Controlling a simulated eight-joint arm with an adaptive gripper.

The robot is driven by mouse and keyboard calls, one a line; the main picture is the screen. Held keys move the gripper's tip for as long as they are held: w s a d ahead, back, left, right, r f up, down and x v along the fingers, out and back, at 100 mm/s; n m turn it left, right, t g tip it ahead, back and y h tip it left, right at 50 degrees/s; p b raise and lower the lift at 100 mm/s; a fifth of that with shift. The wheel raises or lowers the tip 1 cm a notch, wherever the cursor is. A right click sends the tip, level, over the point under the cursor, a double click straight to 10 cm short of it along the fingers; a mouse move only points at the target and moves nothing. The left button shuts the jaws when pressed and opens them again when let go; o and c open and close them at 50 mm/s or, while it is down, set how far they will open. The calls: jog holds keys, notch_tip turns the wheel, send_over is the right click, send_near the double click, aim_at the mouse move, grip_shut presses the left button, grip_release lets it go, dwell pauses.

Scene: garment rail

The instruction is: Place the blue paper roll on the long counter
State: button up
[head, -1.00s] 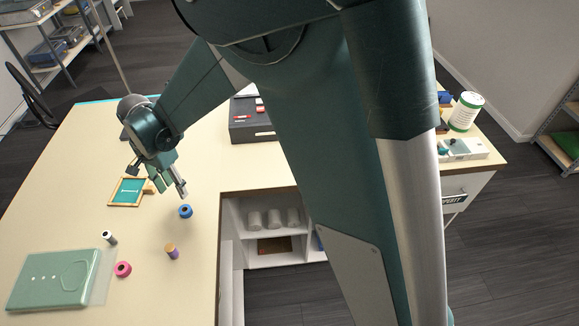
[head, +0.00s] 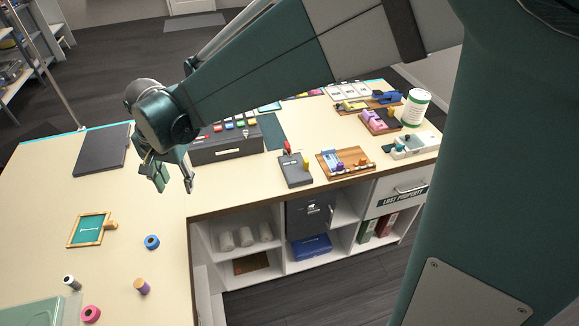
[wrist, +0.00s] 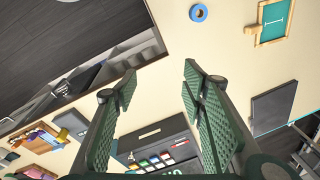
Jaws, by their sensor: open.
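The blue paper roll (head: 152,241) sits on the cream counter (head: 60,180), right of the small framed green board (head: 88,230). The roll also shows in the wrist view (wrist: 198,13), near the top edge, beyond my fingertips. My gripper (head: 173,186) is open and empty. It hangs above the counter, farther back than the roll and clear of it. In the wrist view its two green finger pads (wrist: 160,85) stand wide apart with nothing between them.
A pink roll (head: 91,314), a purple-orange spool (head: 142,286) and a dark-white spool (head: 72,282) stand nearer the front. A dark box (head: 225,150) with coloured items, a grey device (head: 296,170) and wooden trays (head: 345,161) occupy the back section. Open shelves (head: 270,262) lie below.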

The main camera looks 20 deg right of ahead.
jog(key=s+d+r+n+t, duration=0.1)
jog(key=s+d+r, duration=0.15)
jog(key=d, duration=0.45)
jog(key=s+d+r+n+t, duration=0.1)
jog(key=s+d+r, duration=0.15)
jog(key=d, duration=0.45)
jog(key=s+d+r+t, duration=0.1)
jog(key=s+d+r, duration=0.15)
jog(key=d, duration=0.55)
jog(key=s+d+n+t+h, duration=0.1)
jog(key=s+d+n+t, duration=0.1)
jog(key=s+d, duration=0.9)
jog(key=d+n, duration=0.1)
jog(key=d, duration=0.2)
jog(key=shift+t, duration=0.3)
